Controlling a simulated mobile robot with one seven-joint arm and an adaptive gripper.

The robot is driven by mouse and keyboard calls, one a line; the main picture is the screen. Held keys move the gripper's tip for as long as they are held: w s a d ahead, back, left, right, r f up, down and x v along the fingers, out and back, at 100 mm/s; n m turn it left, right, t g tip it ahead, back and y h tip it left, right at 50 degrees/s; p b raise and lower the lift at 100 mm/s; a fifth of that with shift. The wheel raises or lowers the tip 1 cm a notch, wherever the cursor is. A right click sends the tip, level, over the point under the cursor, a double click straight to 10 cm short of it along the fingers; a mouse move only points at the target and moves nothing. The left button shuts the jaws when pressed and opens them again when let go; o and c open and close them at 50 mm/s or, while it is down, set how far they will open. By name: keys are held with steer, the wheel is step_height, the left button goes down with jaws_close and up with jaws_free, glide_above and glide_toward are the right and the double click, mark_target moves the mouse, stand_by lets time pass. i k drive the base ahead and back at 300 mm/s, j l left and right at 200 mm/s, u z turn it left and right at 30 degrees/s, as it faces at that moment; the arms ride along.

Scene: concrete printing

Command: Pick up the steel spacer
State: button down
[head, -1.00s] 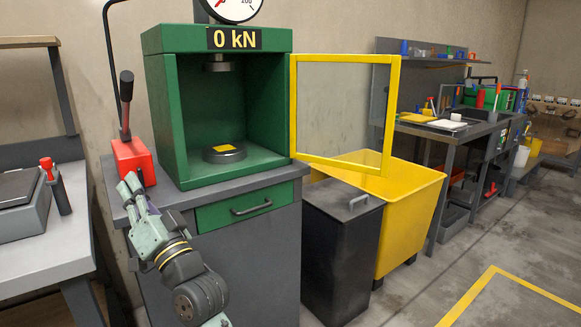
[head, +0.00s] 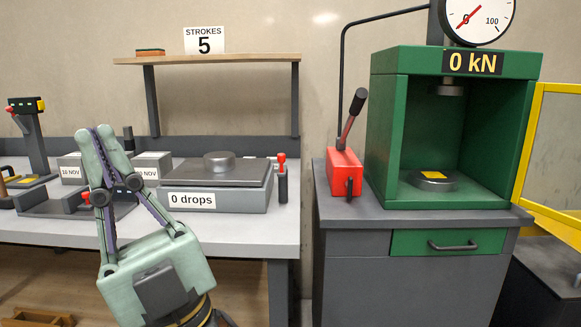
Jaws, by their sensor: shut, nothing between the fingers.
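Two round grey metal discs show, and I cannot tell for sure which one is the steel spacer. One disc (head: 432,184), with a yellow patch on top, sits on the floor of the open green press (head: 384,130). The other disc (head: 219,162) lies on the dark plate of the unit labelled "0 drops" (head: 222,197). My gripper (head: 96,132) is raised at the left, its fingers pointing up, shut and empty. In the picture it is left of both discs and touches neither.
A red hand pump (head: 344,172) with a lever stands left of the press. The yellow-framed door (head: 526,140) stands open to the right. Labelled grey blocks (head: 152,165) stand behind my gripper. A shelf (head: 207,60) runs above the bench. A gap separates bench and press cabinet.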

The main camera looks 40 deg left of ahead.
mark_target(220, 161)
steer(key=u, duration=1.4)
steer(key=i+j+z, duration=0.15)
steer(key=j+z, duration=0.3)
steer(key=j, duration=0.7)
steer(key=j+z, duration=0.45)
steer(key=j, duration=0.65)
steer(key=i, duration=1)
